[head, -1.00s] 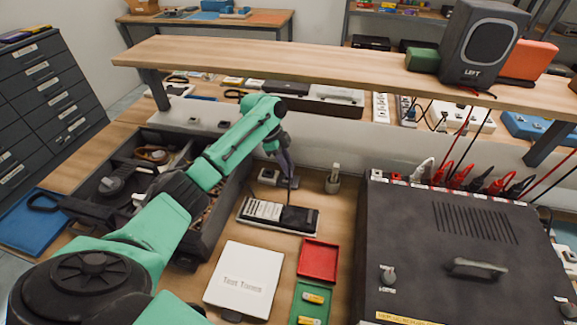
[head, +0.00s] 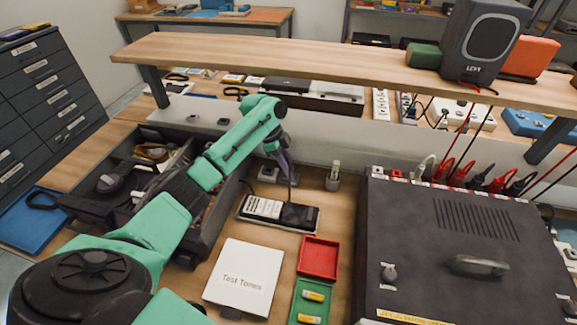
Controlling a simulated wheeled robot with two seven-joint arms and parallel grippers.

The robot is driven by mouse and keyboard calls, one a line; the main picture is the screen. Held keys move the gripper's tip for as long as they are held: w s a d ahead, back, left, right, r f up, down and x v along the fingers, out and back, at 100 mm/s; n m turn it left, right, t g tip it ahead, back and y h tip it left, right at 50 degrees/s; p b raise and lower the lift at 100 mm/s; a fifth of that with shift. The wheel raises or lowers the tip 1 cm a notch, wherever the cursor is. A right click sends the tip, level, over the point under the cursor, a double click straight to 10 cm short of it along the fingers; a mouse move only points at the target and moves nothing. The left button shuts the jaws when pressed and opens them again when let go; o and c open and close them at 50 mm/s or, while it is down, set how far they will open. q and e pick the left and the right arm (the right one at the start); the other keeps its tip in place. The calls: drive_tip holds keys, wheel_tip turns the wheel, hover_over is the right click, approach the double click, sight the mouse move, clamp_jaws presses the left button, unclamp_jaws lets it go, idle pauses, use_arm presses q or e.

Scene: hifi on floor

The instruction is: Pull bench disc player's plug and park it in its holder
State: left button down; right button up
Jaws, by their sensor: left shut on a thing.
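A dark cord runs down from the fingertips toward the player. A small grey socket block (head: 268,174) sits on the bench beside the fingers; I cannot tell whether the plug touches it. A small grey holder (head: 332,183) with something pale upright in it stands to the right. My right gripper is not in view.
A large black unit (head: 450,250) with red and black leads fills the right. A shelf (head: 300,62) spans above the bench. A grey drawer tray (head: 205,235) is at left. A white booklet (head: 243,277), red tray (head: 318,258) and green tray (head: 309,302) lie in front.

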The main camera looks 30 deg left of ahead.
use_arm(q)
drive_tip(key=shift+f, duration=0.1)
idle(0.3)
drive_tip(key=c, duration=0.7)
unclamp_jaws()
drive_tip(key=shift+o, duration=0.2)
drive_tip(key=d+p+v, duration=0.1)
drive_tip(key=p+v, duration=0.3)
drive_tip(key=v, duration=1.5)
drive_tip(key=shift+w+d+r, duration=0.2)
drive_tip(key=shift+d+r, duration=0.1)
drive_tip(key=shift+r, duration=0.2)
